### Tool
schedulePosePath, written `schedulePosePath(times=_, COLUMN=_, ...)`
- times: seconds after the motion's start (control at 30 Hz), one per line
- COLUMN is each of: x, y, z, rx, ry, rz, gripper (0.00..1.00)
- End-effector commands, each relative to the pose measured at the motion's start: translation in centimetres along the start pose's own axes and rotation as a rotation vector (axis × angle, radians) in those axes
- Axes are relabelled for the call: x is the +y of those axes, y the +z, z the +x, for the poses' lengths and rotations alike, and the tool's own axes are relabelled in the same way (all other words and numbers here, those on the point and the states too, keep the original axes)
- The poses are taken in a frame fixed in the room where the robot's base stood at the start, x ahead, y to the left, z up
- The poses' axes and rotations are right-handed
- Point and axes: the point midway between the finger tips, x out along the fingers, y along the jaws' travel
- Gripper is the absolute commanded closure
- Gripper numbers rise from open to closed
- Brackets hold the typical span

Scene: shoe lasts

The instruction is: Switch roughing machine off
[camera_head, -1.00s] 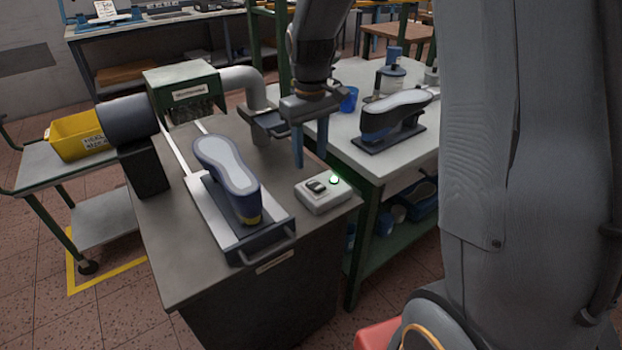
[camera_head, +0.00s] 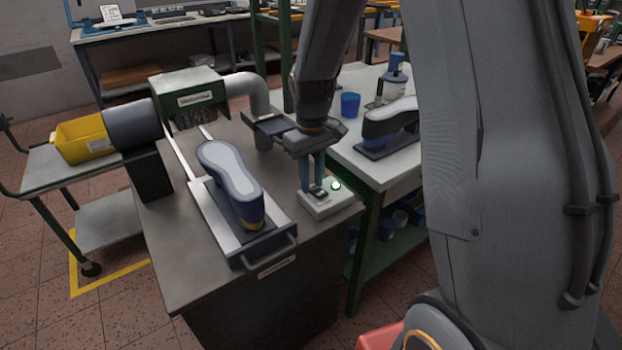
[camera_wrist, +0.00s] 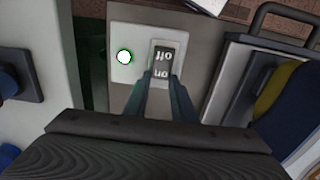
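The roughing machine's switch box (camera_head: 328,203) is a small pale box at the right front corner of the grey bench. Its round lamp (camera_head: 336,185) is lit green-white and also shows in the wrist view (camera_wrist: 124,57). Beside the lamp is a dark rocker switch (camera_wrist: 167,60) marked "off" and "on", upside down in the wrist view. My gripper (camera_head: 313,186) points down just over the box. In the wrist view its two blue fingers (camera_wrist: 160,80) are near the "on" end, with a narrow empty gap between them. Contact with the rocker cannot be told.
A shoe last (camera_head: 232,180) stands on a sliding carriage with a front handle (camera_head: 270,252), left of the box. The green machine housing (camera_head: 190,95) and grey duct (camera_head: 250,85) are behind. A white table (camera_head: 385,170) with another last (camera_head: 390,122) is close on the right.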

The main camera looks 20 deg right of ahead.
Motion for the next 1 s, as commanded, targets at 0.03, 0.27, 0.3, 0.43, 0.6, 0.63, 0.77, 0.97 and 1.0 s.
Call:
schedulePosePath(times=0.03, x=0.0, y=0.0, z=0.0, rx=0.0, ry=0.0, rz=0.0, gripper=0.99)
schedulePosePath(times=0.27, x=-0.1, y=0.3, z=-0.1, rx=0.05, ry=-0.005, rz=0.001, gripper=0.99)
schedulePosePath(times=0.3, x=-0.1, y=0.3, z=-0.2, rx=0.077, ry=-0.005, rz=0.002, gripper=0.99)
schedulePosePath(times=0.43, x=-0.1, y=0.6, z=-0.3, rx=0.181, ry=-0.007, rz=0.002, gripper=0.99)
schedulePosePath(times=0.6, x=-0.1, y=0.6, z=-0.4, rx=0.272, ry=-0.004, rz=0.0, gripper=0.99)
schedulePosePath(times=0.63, x=-0.1, y=0.7, z=-0.4, rx=0.282, ry=-0.004, rz=0.0, gripper=0.99)
schedulePosePath(times=0.77, x=-0.1, y=0.8, z=-0.5, rx=0.321, ry=-0.003, rz=-0.001, gripper=0.99)
schedulePosePath(times=0.97, x=0.0, y=1.0, z=-0.7, rx=0.37, ry=-0.001, rz=0.0, gripper=0.99)
schedulePosePath(times=1.0, x=0.0, y=1.0, z=-0.7, rx=0.379, ry=-0.001, rz=0.0, gripper=0.99)
